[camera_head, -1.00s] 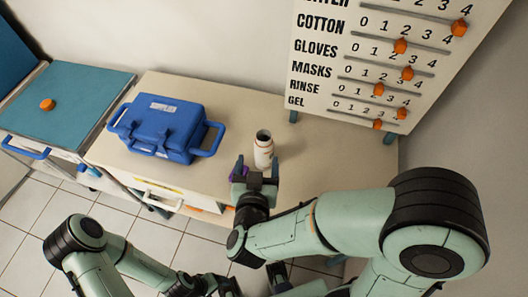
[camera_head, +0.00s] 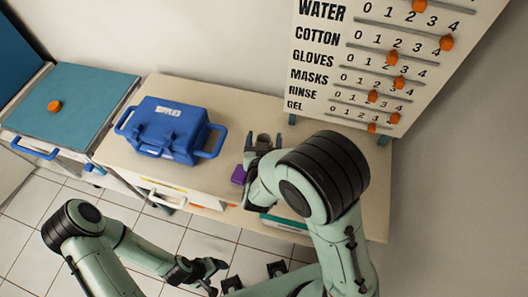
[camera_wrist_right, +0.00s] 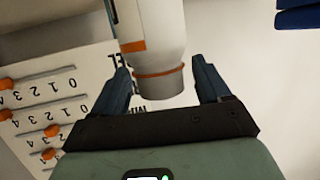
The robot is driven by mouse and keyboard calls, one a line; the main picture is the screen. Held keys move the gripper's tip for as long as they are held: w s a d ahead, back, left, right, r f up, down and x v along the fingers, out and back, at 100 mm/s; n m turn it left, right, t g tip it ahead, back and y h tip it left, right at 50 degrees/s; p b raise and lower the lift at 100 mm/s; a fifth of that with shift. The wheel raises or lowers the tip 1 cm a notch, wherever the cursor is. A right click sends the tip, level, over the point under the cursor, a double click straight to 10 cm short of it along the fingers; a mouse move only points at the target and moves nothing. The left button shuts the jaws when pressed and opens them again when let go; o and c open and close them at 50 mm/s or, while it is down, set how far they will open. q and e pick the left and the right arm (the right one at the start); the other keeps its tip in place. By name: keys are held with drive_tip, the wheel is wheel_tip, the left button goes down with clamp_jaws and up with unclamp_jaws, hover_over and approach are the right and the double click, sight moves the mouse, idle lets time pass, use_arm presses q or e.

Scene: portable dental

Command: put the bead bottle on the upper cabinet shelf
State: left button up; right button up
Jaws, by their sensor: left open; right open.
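The bead bottle (camera_wrist_right: 165,40) is white with an orange band and a grey end. In the right wrist view it lies between the two dark fingers of my right gripper (camera_wrist_right: 165,88), with gaps on both sides. In the head view my right gripper (camera_head: 263,143) is open over the counter and mostly hides the bottle. My left gripper (camera_head: 212,270) is open and empty, low in front of the counter. I cannot make out an upper cabinet shelf in these views.
A blue supplies case (camera_head: 170,130) stands on the beige counter (camera_head: 235,110), left of my right gripper. A purple object (camera_head: 239,175) is close beside that gripper. A slider board (camera_head: 370,60) stands at the back right. A teal-topped cart (camera_head: 80,100) is at the left.

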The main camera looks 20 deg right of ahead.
drive_tip(key=shift+x, duration=0.9)
clamp_jaws()
drive_tip(key=shift+r, duration=0.1)
